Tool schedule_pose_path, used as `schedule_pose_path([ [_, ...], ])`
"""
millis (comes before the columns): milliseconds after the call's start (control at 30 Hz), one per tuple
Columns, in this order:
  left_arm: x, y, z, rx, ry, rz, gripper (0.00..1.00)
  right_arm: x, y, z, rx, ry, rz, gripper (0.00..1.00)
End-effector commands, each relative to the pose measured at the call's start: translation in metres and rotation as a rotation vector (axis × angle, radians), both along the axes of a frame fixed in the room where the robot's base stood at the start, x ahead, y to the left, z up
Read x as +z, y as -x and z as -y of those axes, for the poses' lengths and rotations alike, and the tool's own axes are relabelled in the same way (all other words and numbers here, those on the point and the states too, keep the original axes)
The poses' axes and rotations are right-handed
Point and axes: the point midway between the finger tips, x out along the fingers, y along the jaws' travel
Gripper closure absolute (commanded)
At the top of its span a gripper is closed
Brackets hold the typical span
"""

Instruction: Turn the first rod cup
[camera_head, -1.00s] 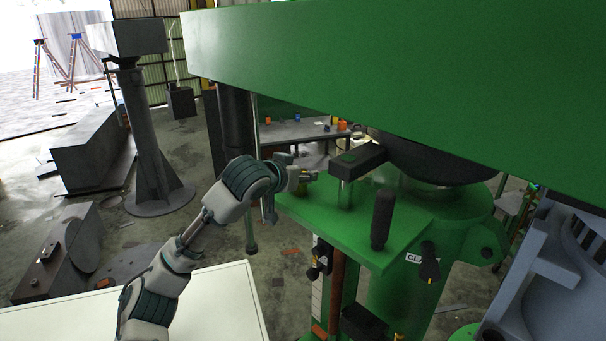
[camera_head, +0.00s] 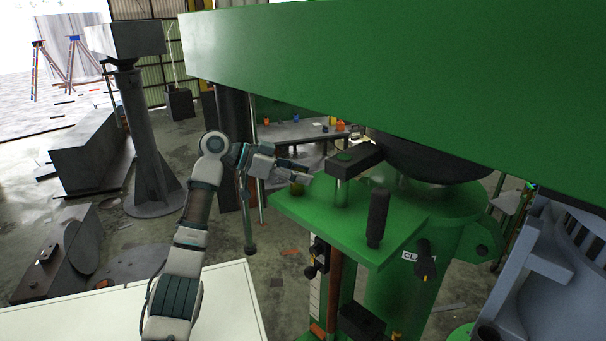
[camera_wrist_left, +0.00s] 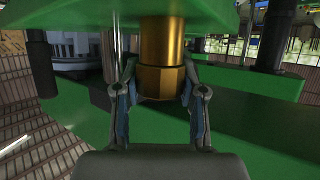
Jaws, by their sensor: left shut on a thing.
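The rod cup (camera_wrist_left: 161,50) is a brass-coloured cylinder with a faceted nut-like end in the left wrist view. It meets a green plate (camera_wrist_left: 80,18) at the top of that view. My left gripper (camera_wrist_left: 160,82) is shut on the cup's faceted end, one finger on each side. The finger contact is too small to tell there. My right gripper is not in view.
A large green beam (camera_head: 400,70) spans the top right. A dark block (camera_head: 355,160) and a black upright handle (camera_head: 378,218) stand on the plate close to my gripper. A grey worktable (camera_head: 295,132) is behind. A white tabletop (camera_head: 225,300) lies at the lower left.

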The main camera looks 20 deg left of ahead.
Motion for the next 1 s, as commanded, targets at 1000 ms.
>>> schedule_pose_path([
  [1000, 0.005, -0.002, -0.0049, -0.142, 0.007, 0.01, 0.57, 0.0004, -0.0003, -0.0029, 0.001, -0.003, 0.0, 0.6],
])
